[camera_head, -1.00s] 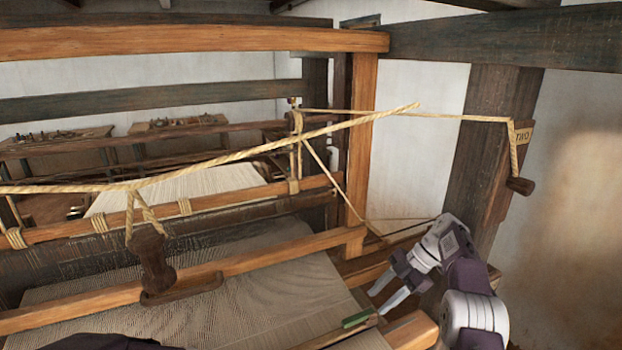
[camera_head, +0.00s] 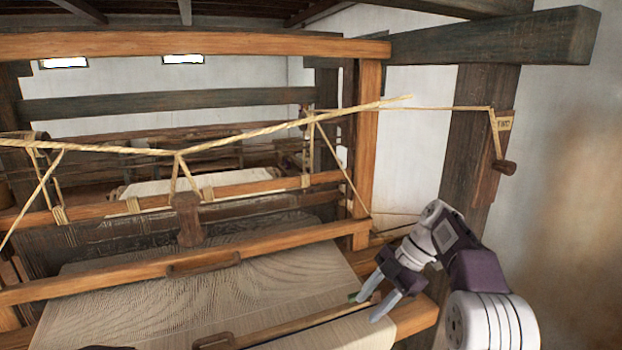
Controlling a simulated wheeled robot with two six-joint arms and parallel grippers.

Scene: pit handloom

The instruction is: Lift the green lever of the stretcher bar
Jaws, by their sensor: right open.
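The stretcher bar (camera_head: 300,325) is a thin wooden bar lying across the cloth in the lower middle. Its green lever (camera_head: 352,298) is near the bar's right end. Only a small green bit shows, at the tip of one finger; the rest is hidden by my gripper. My right gripper (camera_head: 364,309) is open, pointing down and left, with its two pale fingers at the bar's right end. I cannot tell whether a finger touches the lever. My left gripper is out of view.
The woven cloth (camera_head: 150,300) covers the lower middle. The orange beater beam (camera_head: 110,280) crosses above it, with a wooden handle (camera_head: 187,220) hanging from ropes behind. An upright post (camera_head: 365,140) and the dark frame (camera_head: 470,150) stand behind my right arm.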

